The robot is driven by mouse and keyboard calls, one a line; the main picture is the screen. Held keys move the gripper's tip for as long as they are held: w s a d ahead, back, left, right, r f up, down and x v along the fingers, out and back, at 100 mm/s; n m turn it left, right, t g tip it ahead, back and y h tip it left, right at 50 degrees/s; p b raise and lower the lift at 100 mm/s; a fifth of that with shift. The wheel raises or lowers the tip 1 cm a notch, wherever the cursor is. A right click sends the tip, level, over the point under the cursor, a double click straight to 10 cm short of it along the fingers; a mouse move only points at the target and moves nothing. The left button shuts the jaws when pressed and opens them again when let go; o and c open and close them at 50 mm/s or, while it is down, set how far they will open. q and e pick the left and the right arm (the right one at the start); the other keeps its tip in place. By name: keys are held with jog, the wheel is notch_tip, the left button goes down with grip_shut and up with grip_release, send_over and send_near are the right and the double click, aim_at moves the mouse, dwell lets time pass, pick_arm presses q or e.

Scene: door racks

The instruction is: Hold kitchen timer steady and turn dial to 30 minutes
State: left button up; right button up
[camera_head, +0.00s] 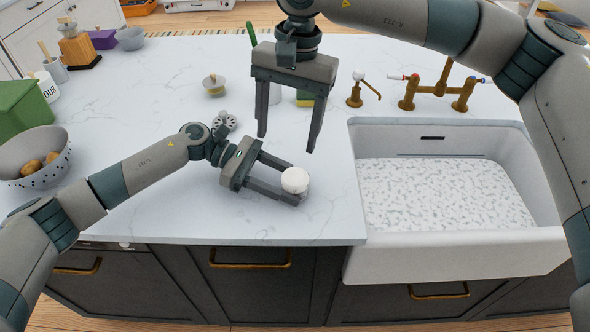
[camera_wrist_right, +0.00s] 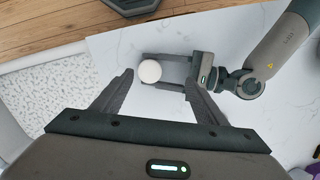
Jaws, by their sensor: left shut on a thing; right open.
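The kitchen timer (camera_head: 295,180) is a small white round thing near the counter's front edge, left of the sink. My left gripper (camera_head: 292,184) is shut on it, with a finger on either side. In the right wrist view the timer (camera_wrist_right: 150,71) shows as a plain white disc between the left gripper's fingers (camera_wrist_right: 165,72). No dial marks can be read. My right gripper (camera_head: 288,143) is open and empty, pointing down above the counter, behind and above the timer. Its fingers also show spread in the right wrist view (camera_wrist_right: 160,98).
A white sink (camera_head: 440,270) lies to the right, with a brass tap (camera_head: 440,88) behind it. A colander (camera_head: 30,165) and a green box (camera_head: 22,108) stand at the left. The counter (camera_head: 150,85) is mostly clear around the timer.

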aim_at(295, 175)
jog(key=shift+w+d+f+n+t+h, duration=0.3)
jog(key=shift+w+d+t+h, duration=0.25)
jog(key=shift+d+h, duration=0.2)
notch_tip(295, 175, down, 12)
dwell(0.6)
jog(key=c, duration=1.1)
